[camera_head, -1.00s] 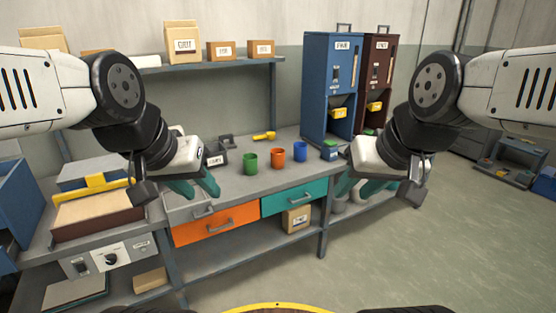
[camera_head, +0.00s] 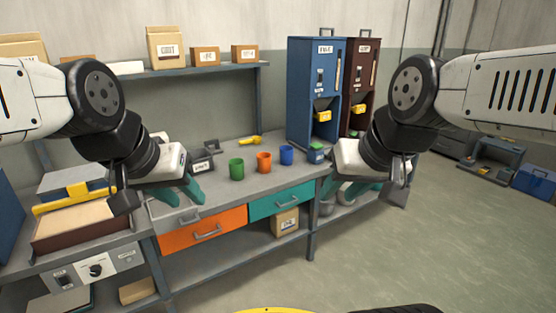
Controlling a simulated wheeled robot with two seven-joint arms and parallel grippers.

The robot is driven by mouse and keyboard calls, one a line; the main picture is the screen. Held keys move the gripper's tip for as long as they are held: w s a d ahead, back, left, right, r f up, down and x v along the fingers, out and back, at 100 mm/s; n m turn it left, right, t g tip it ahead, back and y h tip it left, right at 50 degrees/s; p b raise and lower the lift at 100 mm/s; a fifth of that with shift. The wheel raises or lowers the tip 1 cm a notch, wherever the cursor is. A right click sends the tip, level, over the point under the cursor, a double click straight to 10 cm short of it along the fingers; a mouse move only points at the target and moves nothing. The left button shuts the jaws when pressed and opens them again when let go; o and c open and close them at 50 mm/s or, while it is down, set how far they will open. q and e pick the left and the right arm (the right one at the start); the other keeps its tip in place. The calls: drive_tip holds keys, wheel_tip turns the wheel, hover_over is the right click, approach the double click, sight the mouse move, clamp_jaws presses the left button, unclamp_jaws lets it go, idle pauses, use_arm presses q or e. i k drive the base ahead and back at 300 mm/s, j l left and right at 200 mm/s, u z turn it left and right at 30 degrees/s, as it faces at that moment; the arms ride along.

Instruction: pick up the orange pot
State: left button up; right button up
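The orange pot (camera_head: 264,162) stands upright on the grey workbench (camera_head: 222,190), between a green pot (camera_head: 237,169) on its left and a blue pot (camera_head: 286,155) on its right. My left gripper (camera_head: 187,196) has teal fingers spread apart and is empty, to the left of the pots and in front of the bench. My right gripper (camera_head: 337,190) also has teal fingers spread apart and is empty, to the right of the pots near the bench's right end. Neither gripper touches a pot.
A blue dispenser cabinet (camera_head: 309,90) and a dark red one (camera_head: 362,75) stand at the back right. A yellow scoop (camera_head: 250,140) lies behind the pots. An orange drawer (camera_head: 204,235) and a teal drawer (camera_head: 282,202) are below. Open floor (camera_head: 430,230) lies at right.

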sight(263, 159)
drive_tip(key=k+j+u, duration=0.15)
drive_tip(key=u, duration=1.8)
drive_tip(key=l+z, duration=0.3)
drive_tip(key=l, duration=0.65)
drive_tip(key=i+l+z, duration=0.1)
drive_tip(key=l+z, duration=0.25)
drive_tip(key=l, duration=0.6)
drive_tip(key=i+l+z, duration=0.1)
drive_tip(key=l, duration=0.25)
drive_tip(key=i+l, duration=0.2)
drive_tip(key=l, duration=0.15)
drive_tip(key=i+l+z, duration=0.15)
drive_tip(key=l, duration=0.2)
drive_tip(key=i+l+z, duration=0.1)
drive_tip(key=l, duration=0.25)
drive_tip(key=i, duration=0.1)
